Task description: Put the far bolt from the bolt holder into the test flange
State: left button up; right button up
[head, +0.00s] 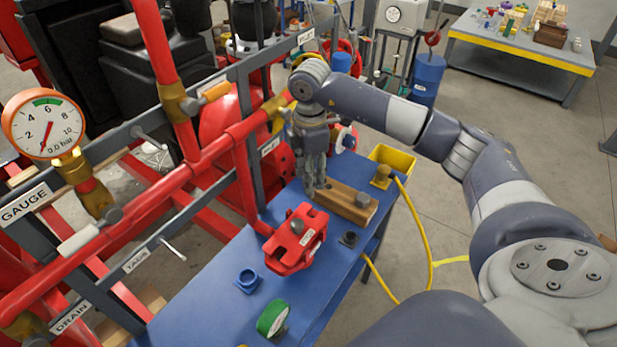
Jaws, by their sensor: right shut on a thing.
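The wooden bolt holder (335,199) lies on the blue bench. One dark grey bolt (362,200) stands in its right, nearer end. My right gripper (318,190) points down over the holder's far left end and is shut on the far bolt, which the fingers mostly hide. I cannot tell whether that bolt is still seated in the wood. The red test flange (293,249) sits on the bench in front of the holder, with a grey bolt head (297,226) on its top. My left gripper is not in view.
The blue bench (205,307) also carries a green tape roll (272,318), a blue fitting (247,280) and a black fitting (349,239). Red pipes and a grey frame (110,248) with a pressure gauge (44,124) stand at left. A yellow bin (392,158) is behind the holder.

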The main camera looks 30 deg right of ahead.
jog(key=shift+s+r, duration=0.1)
jog(key=shift+d+f+b, duration=0.35)
jog(key=shift+d+f, duration=0.1)
jog(key=shift+f, duration=0.2)
jog(key=shift+d+f, duration=0.1)
jog(key=shift+f, duration=0.25)
jog(key=shift+f+b, duration=0.4)
jog(key=shift+b, duration=0.1)
jog(key=shift+f+b, duration=0.3)
jog(key=shift+f, duration=0.05)
jog(key=shift+a+f+b, duration=0.25)
jog(key=shift+f+b, duration=0.5)
jog(key=shift+f, duration=0.65)
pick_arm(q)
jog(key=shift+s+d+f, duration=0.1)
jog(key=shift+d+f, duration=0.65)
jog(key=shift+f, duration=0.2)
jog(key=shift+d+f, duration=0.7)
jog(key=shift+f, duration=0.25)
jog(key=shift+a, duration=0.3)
